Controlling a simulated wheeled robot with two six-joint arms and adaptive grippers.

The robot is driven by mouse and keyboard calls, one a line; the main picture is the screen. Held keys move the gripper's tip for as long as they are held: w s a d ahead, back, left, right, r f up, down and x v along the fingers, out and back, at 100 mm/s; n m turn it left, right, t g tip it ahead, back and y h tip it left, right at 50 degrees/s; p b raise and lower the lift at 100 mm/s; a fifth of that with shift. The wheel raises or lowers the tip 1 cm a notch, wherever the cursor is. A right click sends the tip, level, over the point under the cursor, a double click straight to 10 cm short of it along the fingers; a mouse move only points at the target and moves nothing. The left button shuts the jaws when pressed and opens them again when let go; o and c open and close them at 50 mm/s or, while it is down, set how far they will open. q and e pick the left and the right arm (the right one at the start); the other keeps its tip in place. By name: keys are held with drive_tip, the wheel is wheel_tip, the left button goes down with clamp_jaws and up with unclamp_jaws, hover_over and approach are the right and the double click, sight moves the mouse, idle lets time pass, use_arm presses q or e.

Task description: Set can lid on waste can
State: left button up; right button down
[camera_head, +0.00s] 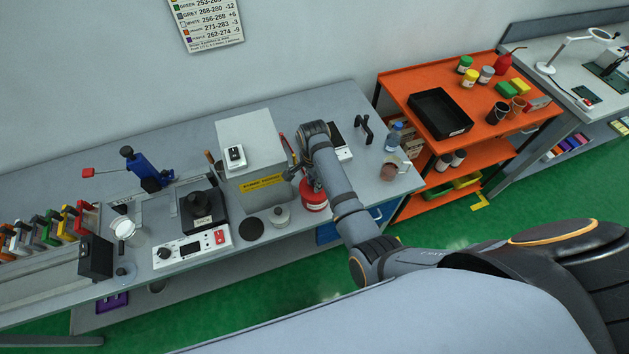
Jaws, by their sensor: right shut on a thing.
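The waste can (314,195) appears to be the red can with a pale label near the front edge of the grey bench, right of the grey box. My right arm crosses in front of part of it. My right gripper (291,169) is just above and left of the can, beside the grey box. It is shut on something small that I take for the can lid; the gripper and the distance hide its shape. I cannot tell whether the lid touches the can. My left gripper is not in view.
A grey box (250,150) with a yellow label stands close left of the gripper. A small lidded pot (279,216) and a dark disc (251,229) lie in front of it. A bottle (394,137) and a jar (389,169) stand at right. An orange cart (400,88) adjoins the bench.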

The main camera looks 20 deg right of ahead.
drive_tip(key=shift+f, duration=0.3)
drive_tip(key=c, duration=1.1)
unclamp_jaws()
drive_tip(key=shift+o, duration=0.3)
drive_tip(key=o, duration=0.5)
drive_tip(key=shift+r, duration=2.35)
drive_tip(key=shift+a+r, duration=0.15)
drive_tip(key=shift+r, duration=1.1)
drive_tip(key=shift+w, duration=0.1)
